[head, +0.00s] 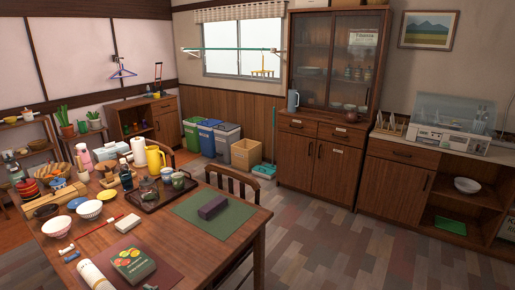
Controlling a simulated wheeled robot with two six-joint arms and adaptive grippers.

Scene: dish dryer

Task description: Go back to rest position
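Neither of my grippers shows in the head view, and no part of my arms can be made out. The dish dryer (447,138), a white unit with a clear cover, stands on the wooden counter at the right. I cannot make out what is inside it. A white bowl (467,185) sits on the open shelf below it, above a green tray (449,226).
A wooden table (175,236) crowded with dishes, a yellow jug (155,160) and a book (133,264) fills the lower left. A chair (233,182) stands behind it. Bins (228,143) and a tall cabinet (320,155) line the back wall. The floor (350,250) between table and counter is clear.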

